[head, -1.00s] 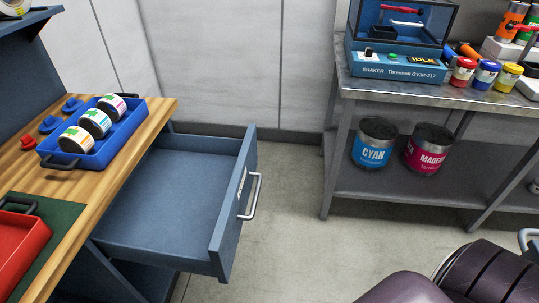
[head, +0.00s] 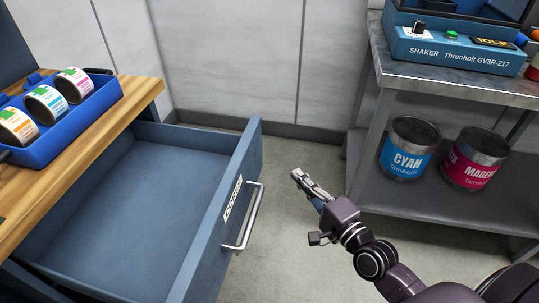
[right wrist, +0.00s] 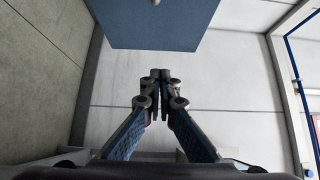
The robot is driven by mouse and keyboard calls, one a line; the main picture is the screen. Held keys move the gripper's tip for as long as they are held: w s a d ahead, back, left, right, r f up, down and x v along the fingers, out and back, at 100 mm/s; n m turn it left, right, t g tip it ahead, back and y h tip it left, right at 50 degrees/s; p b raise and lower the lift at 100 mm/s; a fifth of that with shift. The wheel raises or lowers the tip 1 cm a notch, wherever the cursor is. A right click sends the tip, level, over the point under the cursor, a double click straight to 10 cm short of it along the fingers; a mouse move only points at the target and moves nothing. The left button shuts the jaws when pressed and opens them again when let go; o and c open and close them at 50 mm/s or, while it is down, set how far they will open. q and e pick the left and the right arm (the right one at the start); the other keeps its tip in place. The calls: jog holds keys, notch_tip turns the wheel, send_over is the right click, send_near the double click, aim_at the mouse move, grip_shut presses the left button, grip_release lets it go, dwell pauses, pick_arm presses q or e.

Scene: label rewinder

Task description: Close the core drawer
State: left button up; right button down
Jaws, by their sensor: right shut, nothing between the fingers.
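The core drawer (head: 115,195) is pulled out of the wooden-topped bench and looks empty inside. Its blue front panel (head: 222,205) faces right and carries a metal bar handle (head: 246,222) and a small label. My right gripper (head: 298,174) is to the right of the drawer front, apart from the handle, with its fingers shut and empty. In the right wrist view the closed fingertips (right wrist: 160,75) point toward a blue panel (right wrist: 150,25) at the top, likely the drawer front. My left gripper is not in view.
A blue tray (head: 62,125) with several label rolls sits on the wooden bench top (head: 148,90). At right a metal table (head: 450,85) bears the shaker (head: 455,50). Cyan (head: 408,148) and magenta (head: 474,158) cans stand on its lower shelf. Floor between is clear.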

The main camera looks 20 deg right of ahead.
send_near(259, 147)
jog(key=w+d, duration=0.2)
jog(key=w, duration=0.2)
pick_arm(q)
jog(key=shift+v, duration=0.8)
pick_arm(e)
jog(key=shift+w+a+f, duration=0.1)
jog(key=shift+w+a, duration=0.35)
jog(key=shift+a, duration=0.3)
jog(key=shift+w+a+f, duration=0.1)
jog(key=shift+w+a, duration=0.3)
jog(key=shift+a, duration=0.35)
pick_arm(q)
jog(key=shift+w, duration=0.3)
